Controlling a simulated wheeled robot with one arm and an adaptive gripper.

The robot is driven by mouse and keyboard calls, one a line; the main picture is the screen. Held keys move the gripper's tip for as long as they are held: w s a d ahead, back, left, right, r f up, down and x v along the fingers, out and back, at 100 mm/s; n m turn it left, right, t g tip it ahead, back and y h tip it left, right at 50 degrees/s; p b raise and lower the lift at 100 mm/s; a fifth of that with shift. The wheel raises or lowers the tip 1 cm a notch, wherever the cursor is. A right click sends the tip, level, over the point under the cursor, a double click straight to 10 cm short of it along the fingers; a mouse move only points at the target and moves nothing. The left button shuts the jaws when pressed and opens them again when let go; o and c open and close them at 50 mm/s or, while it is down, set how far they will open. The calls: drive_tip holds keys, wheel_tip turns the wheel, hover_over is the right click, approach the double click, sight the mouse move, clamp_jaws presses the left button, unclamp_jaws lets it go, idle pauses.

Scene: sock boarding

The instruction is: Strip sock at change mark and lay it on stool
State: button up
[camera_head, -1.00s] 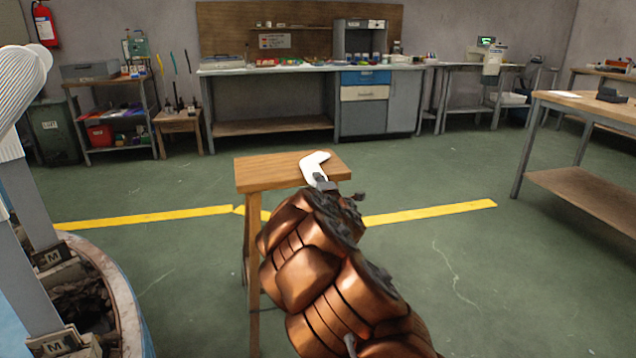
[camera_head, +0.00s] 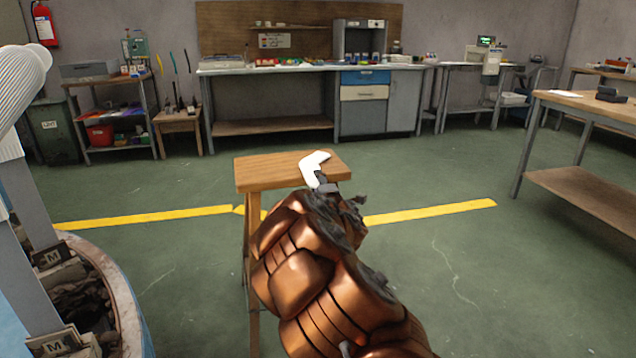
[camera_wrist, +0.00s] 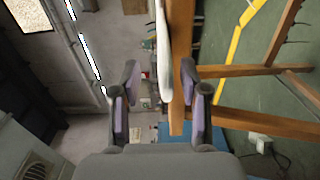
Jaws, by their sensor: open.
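The white sock (camera_head: 312,168) lies on the wooden stool's top (camera_head: 262,173), near its right part, bent at an angle. My gripper (camera_head: 323,184) is at the sock's near end, over the stool's front right edge. In the wrist view my gripper (camera_wrist: 159,66) is open, its two fingers apart. The sock shows there edge-on (camera_wrist: 163,40) as a thin white strip between the fingers, along the stool's top (camera_wrist: 180,40). I see a gap between the sock and the left finger. A ribbed white sock on a form (camera_head: 18,95) stands at the left edge of the head view.
A round machine (camera_head: 115,300) with "M" labels fills the lower left. A workbench (camera_head: 270,70) stands at the back, with a table (camera_head: 590,105) at the right. A yellow line (camera_head: 430,212) crosses the green floor, which is clear around the stool.

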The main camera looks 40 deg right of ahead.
drive_tip(key=v, duration=1)
drive_tip(key=shift+s, duration=0.15)
idle(0.4)
drive_tip(key=s+a+r+m+g+h+p, duration=0.2)
drive_tip(key=s+r+m+g+p, duration=0.5)
drive_tip(key=r+p, duration=0.4)
drive_tip(key=s+a+r+m+g+y+p, duration=0.2)
drive_tip(key=s+a+r+p, duration=0.3)
drive_tip(key=s+a+p, duration=0.3)
drive_tip(key=s+a+r+m+g+y+p, duration=0.2)
drive_tip(key=s+a+r+g+y+p, duration=0.2)
drive_tip(key=s+a+p, duration=0.4)
drive_tip(key=s+a+r+m+g+y+p, duration=0.2)
drive_tip(key=s+a+r+g+p, duration=0.3)
drive_tip(key=s+a, duration=0.9)
wheel_tip(320, 180, up, 3)
drive_tip(key=s+y+p, duration=0.1)
drive_tip(key=s+p, duration=0.1)
drive_tip(key=p, duration=0.1)
drive_tip(key=shift+s+p, duration=0.2)
drive_tip(key=shift+p, duration=0.1)
